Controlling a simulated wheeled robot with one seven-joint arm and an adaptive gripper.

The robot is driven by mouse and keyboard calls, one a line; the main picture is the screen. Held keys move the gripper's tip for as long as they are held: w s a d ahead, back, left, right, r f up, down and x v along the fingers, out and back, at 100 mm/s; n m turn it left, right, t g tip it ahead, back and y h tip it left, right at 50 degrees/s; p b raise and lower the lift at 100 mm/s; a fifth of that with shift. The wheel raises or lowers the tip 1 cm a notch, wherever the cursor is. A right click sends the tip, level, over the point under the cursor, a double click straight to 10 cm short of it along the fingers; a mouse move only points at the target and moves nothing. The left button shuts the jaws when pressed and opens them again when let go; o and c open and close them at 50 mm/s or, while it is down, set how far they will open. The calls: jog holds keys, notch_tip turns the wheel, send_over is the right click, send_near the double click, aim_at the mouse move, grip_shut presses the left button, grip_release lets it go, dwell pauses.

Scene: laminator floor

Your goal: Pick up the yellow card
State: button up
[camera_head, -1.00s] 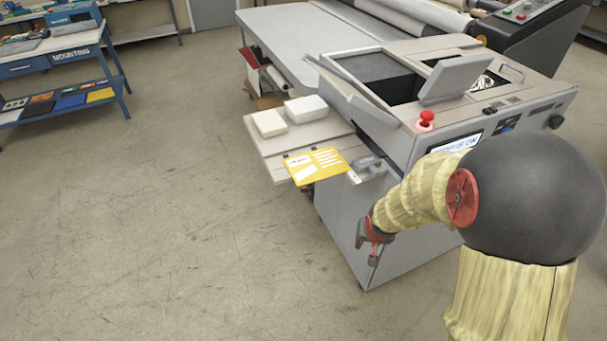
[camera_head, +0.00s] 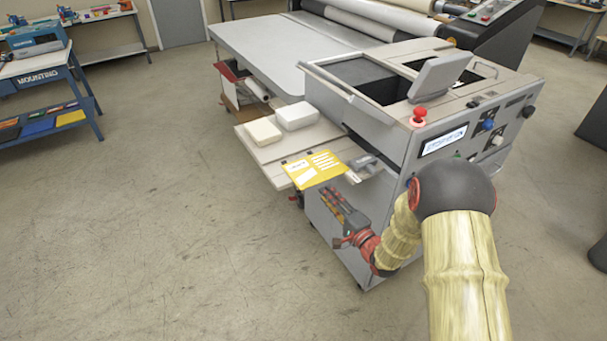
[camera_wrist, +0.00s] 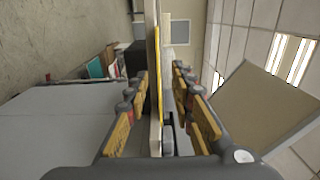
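The yellow card (camera_head: 316,171) with white printed patches lies flat at the front edge of the grey side shelf (camera_head: 268,165), partly past the edge. In the wrist view the card (camera_wrist: 160,88) shows edge-on as a thin yellow strip beside the pale shelf edge (camera_wrist: 152,60). My gripper (camera_head: 332,197) is just below and in front of the card in the head view. In the wrist view my gripper (camera_wrist: 159,78) is open, its fingers on either side of the card and shelf edge in the picture. I cannot tell how far ahead the card is. Nothing is held.
Two off-white blocks (camera_head: 263,132) (camera_head: 296,112) sit behind the card on the shelf. A small grey device (camera_head: 362,164) is right of the card. The grey machine body (camera_head: 400,150) stands close to the right. Open floor (camera_head: 150,240) lies to the left.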

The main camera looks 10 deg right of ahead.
aim_at(317, 183)
jog(key=x, duration=0.2)
jog(key=b+x, duration=0.1)
jog(key=x, duration=0.2)
jog(key=b+x, duration=0.1)
jog(key=x, duration=0.1)
jog(key=shift+w+d+f, duration=0.25)
jog(key=shift+w, duration=0.1)
jog(key=shift+c, duration=0.2)
grip_shut()
